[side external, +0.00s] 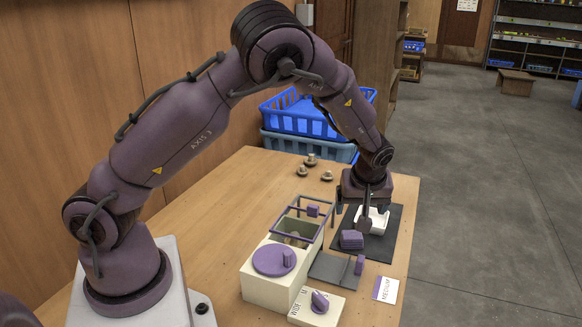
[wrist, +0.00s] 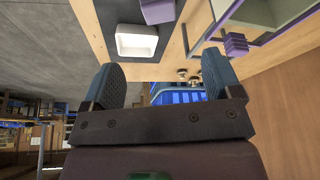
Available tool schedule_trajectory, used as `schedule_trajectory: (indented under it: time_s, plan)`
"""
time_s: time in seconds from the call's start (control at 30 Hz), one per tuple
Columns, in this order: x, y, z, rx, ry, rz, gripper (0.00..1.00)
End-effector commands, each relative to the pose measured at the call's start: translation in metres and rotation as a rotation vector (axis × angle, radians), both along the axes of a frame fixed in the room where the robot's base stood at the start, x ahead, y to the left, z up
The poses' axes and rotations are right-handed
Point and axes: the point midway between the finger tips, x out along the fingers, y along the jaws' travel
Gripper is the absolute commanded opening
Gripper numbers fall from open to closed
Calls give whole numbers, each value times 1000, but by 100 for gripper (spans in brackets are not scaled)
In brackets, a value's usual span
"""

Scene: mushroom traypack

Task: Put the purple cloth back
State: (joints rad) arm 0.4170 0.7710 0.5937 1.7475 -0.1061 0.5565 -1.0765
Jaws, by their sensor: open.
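The purple cloth (side external: 351,239) looks like a small folded stack lying on the dark mat (side external: 384,245), in front of the white tray (side external: 379,217). In the wrist view a purple piece that looks like the cloth (wrist: 158,11) shows at the top edge, partly cut off, beside the white tray (wrist: 137,42). My gripper (side external: 366,218) is over the mat by the white tray, close to the cloth but apart from it. In the wrist view my gripper (wrist: 162,80) has its two fingers wide apart with nothing between them.
A cream box with a round purple lid (side external: 268,260) and a framed open compartment stands left of the mat. Several mushrooms (side external: 302,170) stand behind. Blue crates (side external: 300,114) are beyond the table.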

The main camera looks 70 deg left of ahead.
Motion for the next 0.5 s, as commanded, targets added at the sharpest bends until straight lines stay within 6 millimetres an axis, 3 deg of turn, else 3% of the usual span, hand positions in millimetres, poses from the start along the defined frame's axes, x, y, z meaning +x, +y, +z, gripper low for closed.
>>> schedule_trajectory:
  time_s: [0.17,0.37,0.5]
  plan:
    - [-24,-12,49,-115,1,-107,84]
    - [-77,-34,121,-225,-23,-371,84]
    - [-122,-47,164,-232,-60,-588,84]
